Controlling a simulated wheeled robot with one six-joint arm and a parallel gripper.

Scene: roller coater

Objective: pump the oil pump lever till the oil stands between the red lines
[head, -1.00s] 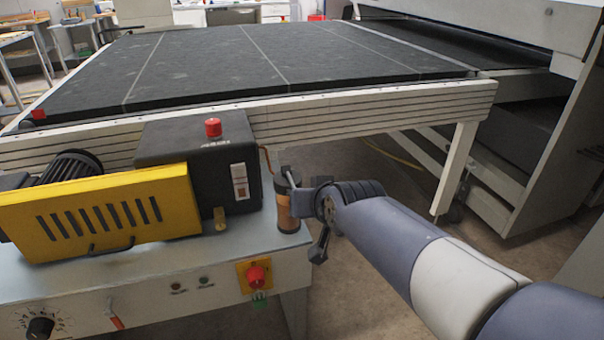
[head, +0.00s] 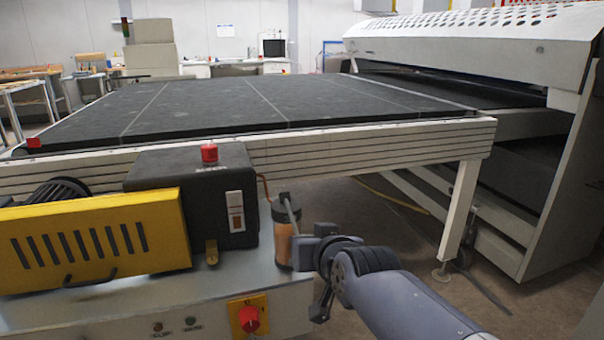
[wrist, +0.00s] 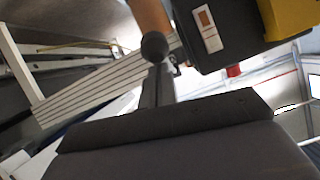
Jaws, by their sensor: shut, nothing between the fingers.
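The oil pump is an amber cylinder (head: 282,243) with a dark cap, at the right end of the machine's bench. A grey lever (head: 291,211) slants down from the cap. In the wrist view, a dark round knob (wrist: 153,46) shows just beyond my fingertips, in front of the amber cylinder (wrist: 152,14). My gripper (head: 303,250) is shut and empty, low beside the cylinder; its fingers also show in the wrist view (wrist: 157,82). Whether it touches the lever I cannot tell. A white plate (head: 235,212) with a small brownish window is on the black box; oil level and red lines are too small to read.
The black box (head: 170,172) with a red knob (head: 209,153) and the yellow vented cover (head: 95,240) stand left of the pump. A red switch (head: 249,318) is on the bench front. The conveyor frame (head: 370,150) runs behind; open floor lies right.

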